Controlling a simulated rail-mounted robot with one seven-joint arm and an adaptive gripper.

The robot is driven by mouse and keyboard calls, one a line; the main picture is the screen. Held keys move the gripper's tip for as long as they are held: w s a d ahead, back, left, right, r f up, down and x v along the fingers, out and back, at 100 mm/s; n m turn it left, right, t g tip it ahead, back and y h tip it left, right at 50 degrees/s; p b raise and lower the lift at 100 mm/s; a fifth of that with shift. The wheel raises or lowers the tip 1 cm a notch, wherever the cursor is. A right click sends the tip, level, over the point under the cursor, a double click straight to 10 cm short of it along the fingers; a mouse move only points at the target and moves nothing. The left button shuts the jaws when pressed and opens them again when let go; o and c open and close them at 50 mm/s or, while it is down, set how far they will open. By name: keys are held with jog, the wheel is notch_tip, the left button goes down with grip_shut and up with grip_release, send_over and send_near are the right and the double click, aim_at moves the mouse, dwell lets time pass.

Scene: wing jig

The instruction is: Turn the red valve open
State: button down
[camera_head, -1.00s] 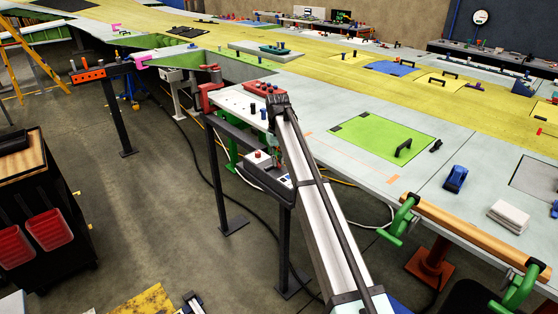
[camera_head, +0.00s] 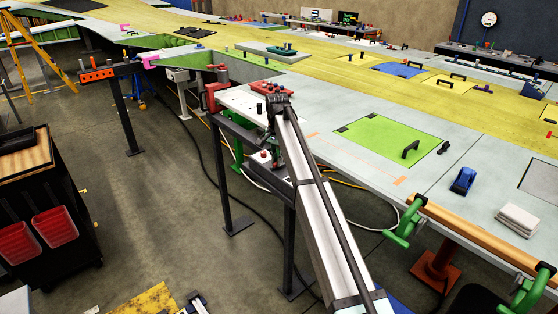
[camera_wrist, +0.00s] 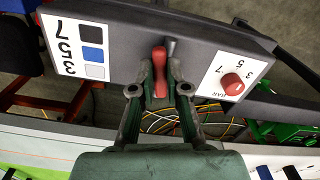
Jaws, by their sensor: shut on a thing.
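The red valve (camera_wrist: 159,72) is an upright-looking red lever handle on a dark grey panel (camera_wrist: 120,45) in the wrist view. My gripper (camera_wrist: 160,88) has its two dark green fingers on either side of the handle, shut on it. Its lower end and pivot are partly hidden between the fingers. In the head view my gripper (camera_head: 272,145) is low beside the jig frame, and I cannot make out the valve there.
Left is a label (camera_wrist: 78,45) with coloured squares and numbers 3, 5, 7. Cables hang below. The green-patched wing surface (camera_head: 390,140) lies beside my arm.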

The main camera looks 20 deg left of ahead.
jog(key=shift+w+a+m, duration=0.1)
jog(key=shift+a+m, duration=0.05)
jog(key=shift+m, duration=0.55)
jog(key=shift+w+a+m, duration=0.1)
jog(key=shift+a+m, duration=0.05)
jog(key=shift+m, duration=0.55)
jog(key=c, duration=1.2)
grip_release()
jog(key=shift+o, duration=0.2)
notch_tip(320, 180, up, 12)
